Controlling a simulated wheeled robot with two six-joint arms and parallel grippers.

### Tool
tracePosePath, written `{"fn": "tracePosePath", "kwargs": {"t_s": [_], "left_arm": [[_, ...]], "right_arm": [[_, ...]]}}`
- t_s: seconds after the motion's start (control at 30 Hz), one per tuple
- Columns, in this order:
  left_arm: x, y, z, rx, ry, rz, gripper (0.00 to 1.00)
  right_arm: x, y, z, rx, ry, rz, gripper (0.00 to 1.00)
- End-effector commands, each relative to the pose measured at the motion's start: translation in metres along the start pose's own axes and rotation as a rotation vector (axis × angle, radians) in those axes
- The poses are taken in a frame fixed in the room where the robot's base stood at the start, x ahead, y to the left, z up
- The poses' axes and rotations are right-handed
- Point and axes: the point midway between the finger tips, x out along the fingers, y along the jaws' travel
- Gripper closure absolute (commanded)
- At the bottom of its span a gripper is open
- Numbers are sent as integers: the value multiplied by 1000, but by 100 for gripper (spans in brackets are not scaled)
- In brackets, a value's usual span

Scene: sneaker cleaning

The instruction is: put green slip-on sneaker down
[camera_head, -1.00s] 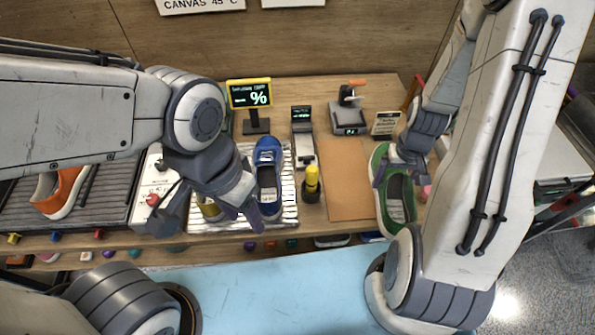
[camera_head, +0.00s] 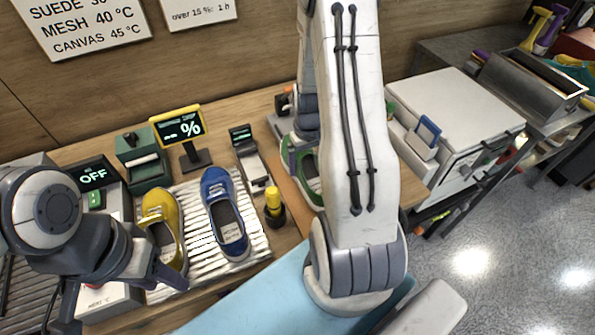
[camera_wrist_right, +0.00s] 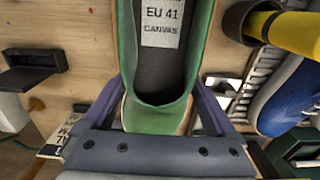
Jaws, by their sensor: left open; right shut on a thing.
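The green slip-on sneaker (camera_head: 308,178) is at the right part of the bench in the head view, largely hidden behind my right arm. My left gripper (camera_head: 115,290) is open and empty, at the lower left, in front of the yellow sneaker.
A yellow sneaker (camera_head: 163,228) and a blue sneaker (camera_head: 226,215) stand on a white ribbed rack (camera_head: 197,222). A small device (camera_head: 250,155) and a percent display (camera_head: 181,128) stand behind. A white cabinet (camera_head: 455,110) is at the right.

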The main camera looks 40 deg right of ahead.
Motion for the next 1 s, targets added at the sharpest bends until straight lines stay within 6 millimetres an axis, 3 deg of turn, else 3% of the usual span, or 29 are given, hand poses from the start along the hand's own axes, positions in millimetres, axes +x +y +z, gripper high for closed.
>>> {"fn": "tracePosePath", "kwargs": {"t_s": [0.17,0.4,0.8,0.83,1.0], "left_arm": [[10,-1,0,1,0,0,50],[38,-3,2,1,0,0,50],[39,-3,2,1,0,0,50],[38,-3,2,1,0,0,50],[38,-3,2,1,1,0,50]], "right_arm": [[11,-2,-2,-6,-1,0,86],[42,1,-1,-1,0,0,86],[44,3,0,2,0,0,86],[44,4,0,3,-1,0,1],[44,4,0,4,-1,0,0]]}}
